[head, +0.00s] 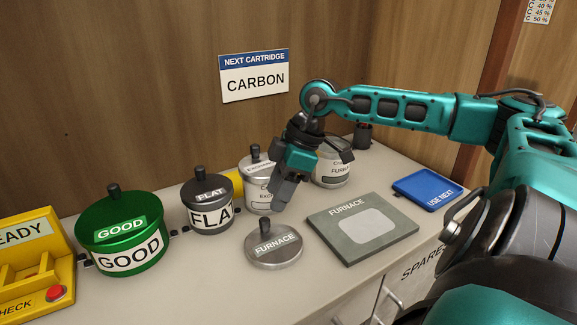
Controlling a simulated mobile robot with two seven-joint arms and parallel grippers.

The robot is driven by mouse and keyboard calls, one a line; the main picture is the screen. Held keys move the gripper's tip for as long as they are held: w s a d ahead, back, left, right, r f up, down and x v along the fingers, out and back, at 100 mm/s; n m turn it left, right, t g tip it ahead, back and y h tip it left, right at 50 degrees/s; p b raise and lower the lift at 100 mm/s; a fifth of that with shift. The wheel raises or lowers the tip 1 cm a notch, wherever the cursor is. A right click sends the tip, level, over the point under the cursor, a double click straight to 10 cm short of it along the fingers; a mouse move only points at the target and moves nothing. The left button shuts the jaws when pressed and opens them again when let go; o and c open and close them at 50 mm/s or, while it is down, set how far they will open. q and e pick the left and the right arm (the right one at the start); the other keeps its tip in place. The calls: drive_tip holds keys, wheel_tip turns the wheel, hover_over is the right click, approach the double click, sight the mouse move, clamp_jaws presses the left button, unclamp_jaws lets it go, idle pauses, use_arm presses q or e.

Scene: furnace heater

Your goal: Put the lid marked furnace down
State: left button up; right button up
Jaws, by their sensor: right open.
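The lid marked FURNACE (281,256) is a round grey metal lid with a dark knob. It lies flat on the counter, label up, left of a grey-green plate marked FURNACE (320,222). My right gripper (277,211) is open and points down just above and behind the lid's knob. It looks empty. The jar whose label begins FURN (332,179) stands farther back, partly hidden behind my right gripper and wrist. My left gripper is not in view.
A green GOOD canister (122,262), a dark FLAT canister (208,222) and a light lidded canister (257,170) stand left of the gripper. A yellow check station (35,285) is at far left. A blue USE NEXT tray (425,189) lies right. A wall sign (254,82) reads NEXT CARTRIDGE CARBON.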

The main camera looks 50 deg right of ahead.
drive_tip(key=shift+v, duration=2.8)
